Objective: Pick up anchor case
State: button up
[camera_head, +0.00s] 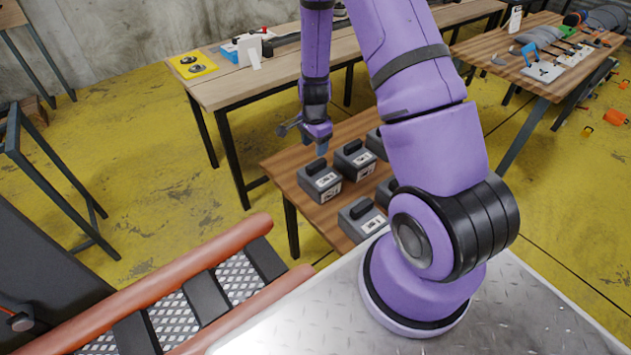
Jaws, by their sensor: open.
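Several similar dark grey cases with handles and pale labels sit on a small wooden table (285,176). They include a front-left case (320,183), one behind it to the right (354,160), and a nearer one (361,219). Others are partly hidden behind my purple arm. I cannot tell which one is the anchor case. My gripper (316,141) points down just above the front-left case, close to its top. It is open and empty. Any small gap between its fingers and the case is hard to judge.
A long wooden table (235,88) behind holds a yellow sheet (192,64) and white and blue items. Another wooden table (500,45) at the right holds tools. A red-railed rack (240,275) is at the lower left. Yellow floor is open at the left.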

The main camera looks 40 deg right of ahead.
aim_at(316, 163)
notch_tip(316, 163, down, 4)
jog(key=shift+f, duration=0.25)
jog(key=f, duration=0.2)
jog(key=d+f, duration=0.1)
jog(key=shift+w+f, duration=0.3)
jog(key=shift+f, duration=0.8)
grip_shut()
dwell(0.6)
